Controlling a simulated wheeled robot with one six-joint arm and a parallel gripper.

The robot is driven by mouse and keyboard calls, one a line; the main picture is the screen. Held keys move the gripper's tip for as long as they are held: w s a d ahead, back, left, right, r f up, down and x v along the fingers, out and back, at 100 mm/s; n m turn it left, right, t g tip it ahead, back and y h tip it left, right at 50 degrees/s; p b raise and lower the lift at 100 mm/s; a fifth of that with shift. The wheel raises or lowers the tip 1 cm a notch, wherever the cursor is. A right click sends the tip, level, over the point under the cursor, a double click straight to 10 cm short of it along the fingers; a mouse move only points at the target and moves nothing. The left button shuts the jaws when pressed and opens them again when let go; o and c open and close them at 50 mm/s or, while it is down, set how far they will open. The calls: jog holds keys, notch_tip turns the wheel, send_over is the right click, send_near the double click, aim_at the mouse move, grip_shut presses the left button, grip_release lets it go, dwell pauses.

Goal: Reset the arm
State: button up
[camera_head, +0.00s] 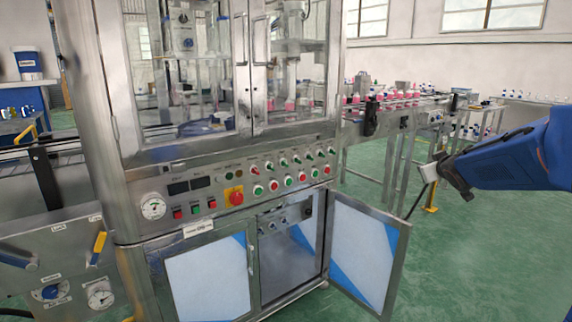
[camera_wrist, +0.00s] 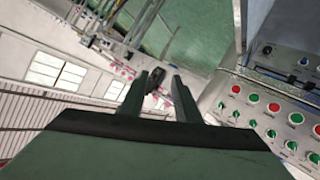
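My blue arm reaches in from the right edge in the head view, with its wrist end (camera_head: 452,178) in the air right of the machine. The fingers are not clearly made out there. In the wrist view my gripper (camera_wrist: 161,77) shows two dark fingers spread apart with a gap between them. A small dark shape shows in that gap; it seems to be in the background, not held. The crimping machine (camera_head: 222,150) stands left of my arm, apart from it. Its lower right cabinet door (camera_head: 368,250) stands open.
The button panel (camera_head: 260,185) also shows in the wrist view (camera_wrist: 270,118), at right. A conveyor (camera_head: 400,103) with pink-filled bottles runs right of the machine. A gauge panel (camera_head: 65,270) stands at the lower left. The green floor (camera_head: 480,260) below my arm is clear.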

jog(key=s+a+f+m+g+y, duration=0.1)
jog(key=s+a+f+g, duration=0.2)
jog(key=s, duration=1.2)
jog(key=s+a+f+g, duration=0.3)
jog(key=s+a+f, duration=0.4)
jog(key=s, duration=0.8)
jog(key=s+a+f+m+g+y, duration=0.1)
jog(key=s+a+f+g, duration=0.2)
jog(key=s, duration=1.2)
jog(key=a+f, duration=0.3)
jog(key=a, duration=0.1)
jog(key=shift+a+m+y, duration=0.3)
